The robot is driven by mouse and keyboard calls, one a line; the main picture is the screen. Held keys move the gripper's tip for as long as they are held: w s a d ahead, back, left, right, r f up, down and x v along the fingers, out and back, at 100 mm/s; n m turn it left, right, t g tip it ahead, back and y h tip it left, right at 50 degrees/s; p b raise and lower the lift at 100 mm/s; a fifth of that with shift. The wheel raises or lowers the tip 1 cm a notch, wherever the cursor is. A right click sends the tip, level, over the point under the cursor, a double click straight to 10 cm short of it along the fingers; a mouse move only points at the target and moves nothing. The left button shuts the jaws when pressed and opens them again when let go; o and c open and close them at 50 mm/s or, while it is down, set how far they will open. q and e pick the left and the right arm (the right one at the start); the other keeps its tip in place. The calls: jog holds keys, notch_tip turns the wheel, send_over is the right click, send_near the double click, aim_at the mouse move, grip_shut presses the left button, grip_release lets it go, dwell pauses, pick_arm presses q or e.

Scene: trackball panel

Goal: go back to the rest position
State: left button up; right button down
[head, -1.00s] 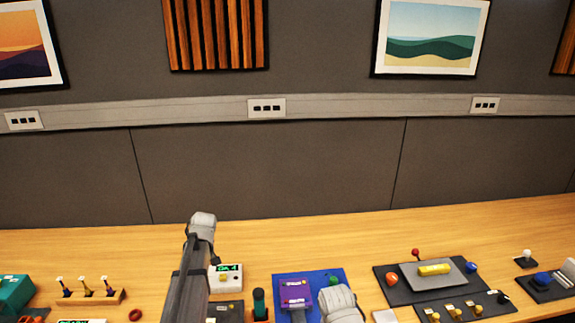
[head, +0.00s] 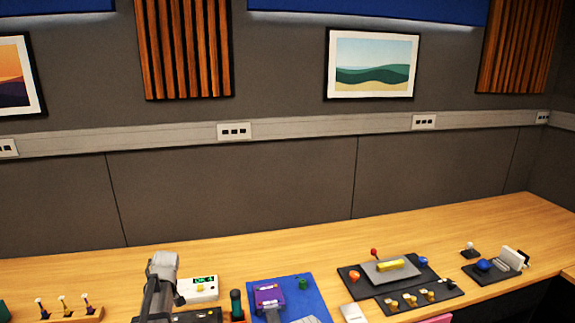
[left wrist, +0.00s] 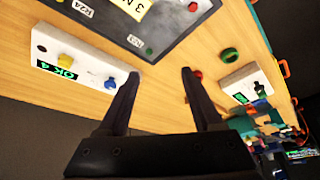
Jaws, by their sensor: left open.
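My left arm rises in the head view at the lower left, in front of the bench; its gripper jaws do not show there. In the left wrist view my left gripper (left wrist: 160,75) has its two dark fingers apart with nothing between them, over the wooden bench top. A pale bit of what may be my right arm shows at the bottom edge of the head view; my right gripper is out of view. The trackball unit, a blue ball (head: 482,265) on a black base (head: 508,274), stands at the far right of the bench.
A black panel (head: 349,272) with a yellow piece (head: 390,265) and a blue mat (head: 312,296) with a purple block (head: 268,297) stand mid-bench. The bench's back strip is clear.

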pick_arm(q)
jog(key=s+d+m+g+h, duration=0.1)
jog(key=s+d+m, duration=0.6)
jog(key=s+d, duration=0.6)
jog(key=s+d+f+m+g+h, duration=0.1)
jog(key=s+d+m, duration=0.7)
jog(key=s+d, duration=0.5)
jog(key=d, duration=0.7)
jog(key=shift+d+f+m+h, duration=0.25)
jog(key=shift+d+m+h, duration=0.05)
jog(key=shift+d, duration=0.05)
jog(key=shift+s, duration=0.1)
